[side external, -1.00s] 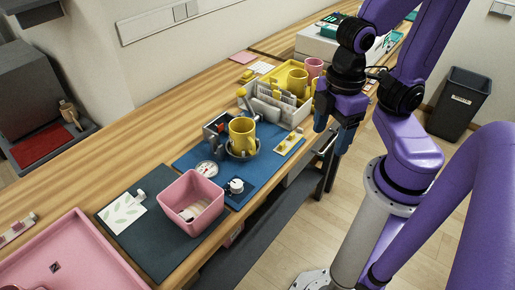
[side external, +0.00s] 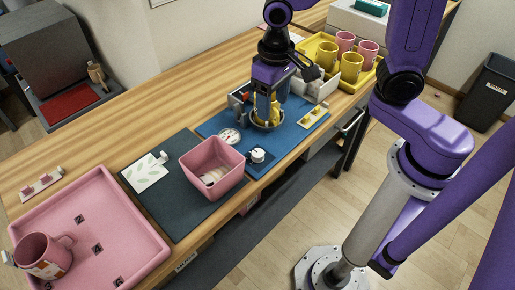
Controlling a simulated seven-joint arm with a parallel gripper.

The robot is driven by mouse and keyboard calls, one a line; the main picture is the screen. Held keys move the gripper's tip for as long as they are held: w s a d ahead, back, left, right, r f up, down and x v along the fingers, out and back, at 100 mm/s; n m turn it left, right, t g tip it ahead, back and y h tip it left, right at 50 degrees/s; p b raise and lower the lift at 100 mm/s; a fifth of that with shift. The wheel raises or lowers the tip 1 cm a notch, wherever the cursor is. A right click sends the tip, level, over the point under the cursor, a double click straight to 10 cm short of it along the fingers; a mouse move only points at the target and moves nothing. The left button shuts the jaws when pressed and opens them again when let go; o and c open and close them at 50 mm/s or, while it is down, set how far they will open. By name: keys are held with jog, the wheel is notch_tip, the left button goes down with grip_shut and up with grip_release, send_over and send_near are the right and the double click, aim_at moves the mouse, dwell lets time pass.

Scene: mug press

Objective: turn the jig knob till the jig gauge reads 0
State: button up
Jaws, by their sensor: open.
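The jig knob (side external: 257,156) is a small white knob on a dark base at the front edge of the blue mat. The jig gauge (side external: 229,136) is a round white dial left of it; its reading is too small to make out. The jig (side external: 279,124) stands behind them with a yellow mug (side external: 274,115) in it, partly hidden by my gripper. My gripper (side external: 272,114) points down at this mug, jaws open, behind and above the knob and apart from it. I cannot tell whether the fingers touch the mug.
A pink bin (side external: 212,180) stands just left of the knob. A yellow crate (side external: 368,79) with yellow and pink mugs stands at the back right. A pink tray (side external: 137,231) with a pink mug (side external: 41,257) is at the front left. A yellow strip (side external: 313,117) lies right of the jig.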

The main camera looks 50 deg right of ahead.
aim_at(257, 152)
jog(key=w+f+m, duration=0.1)
jog(key=f, duration=0.5)
jog(key=w+f+m, duration=0.1)
jog(key=f, duration=0.5)
jog(key=w+a+f+m, duration=0.1)
jog(key=f, duration=0.6)
jog(key=shift+w+f+m, duration=0.1)
jog(key=shift+w+m, duration=0.2)
jog(key=shift+w, duration=0.1)
jog(key=c, duration=1)
